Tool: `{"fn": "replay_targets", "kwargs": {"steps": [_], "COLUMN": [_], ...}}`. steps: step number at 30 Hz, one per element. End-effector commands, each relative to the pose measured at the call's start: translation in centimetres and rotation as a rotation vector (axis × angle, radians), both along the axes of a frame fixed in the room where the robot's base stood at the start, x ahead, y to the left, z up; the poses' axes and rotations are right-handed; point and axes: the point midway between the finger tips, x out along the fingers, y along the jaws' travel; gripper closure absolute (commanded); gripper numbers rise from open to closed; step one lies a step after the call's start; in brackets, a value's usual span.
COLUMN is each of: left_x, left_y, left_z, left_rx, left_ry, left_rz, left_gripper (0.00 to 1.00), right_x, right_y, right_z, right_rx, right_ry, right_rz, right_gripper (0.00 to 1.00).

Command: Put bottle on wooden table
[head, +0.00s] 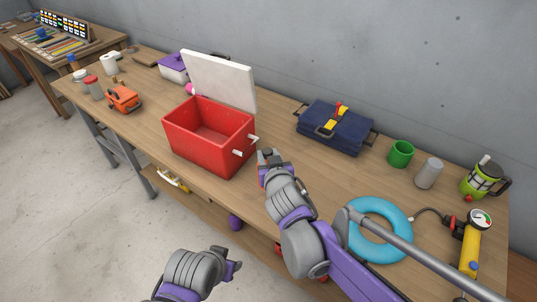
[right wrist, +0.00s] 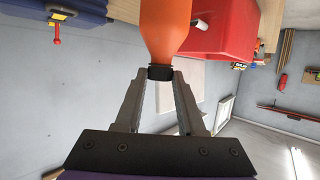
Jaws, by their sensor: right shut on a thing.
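An orange bottle with a black cap (right wrist: 165,28) shows in the right wrist view. My right gripper (right wrist: 160,73) is shut on it at the cap end. In the head view my right gripper (head: 268,158) is over the wooden table (head: 345,182), just right of the red cooler; the bottle is mostly hidden there behind the gripper. I cannot tell whether the bottle touches the table. My left gripper (head: 234,264) is low in front of the table, apart from everything, and its jaws are too unclear to read.
The red cooler (head: 205,150) stands with its white lid open. A dark blue tool bag (head: 335,130), green cup (head: 401,154), grey cylinder (head: 428,173), lantern (head: 478,180), blue ring (head: 380,205) and yellow pump (head: 470,245) stand to the right. Table between bag and ring is clear.

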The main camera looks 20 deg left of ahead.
Motion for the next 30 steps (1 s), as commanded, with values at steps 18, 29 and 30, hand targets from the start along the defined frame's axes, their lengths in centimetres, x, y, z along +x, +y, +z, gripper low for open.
{"fn": "replay_targets", "kwargs": {"steps": [18, 29, 30], "left_x": [-0.6, -0.6, -0.6], "left_y": [0.0, 0.0, 0.0], "left_z": [-3.3, -3.2, -3.3], "left_rx": [0.000, 0.000, 0.000], "left_ry": [0.013, 0.013, 0.013], "left_rz": [0.000, 0.000, 0.000], "left_gripper": [0.50, 0.50, 0.50], "right_x": [0.0, 0.0, 0.0], "right_y": [0.0, 0.0, 0.0], "right_z": [-4.9, -5.0, -5.0], "right_rx": [0.001, 0.000, 0.000], "right_ry": [-0.001, -0.001, -0.001], "right_rz": [0.001, 0.000, 0.000], "right_gripper": [1.00, 1.00, 1.00]}}
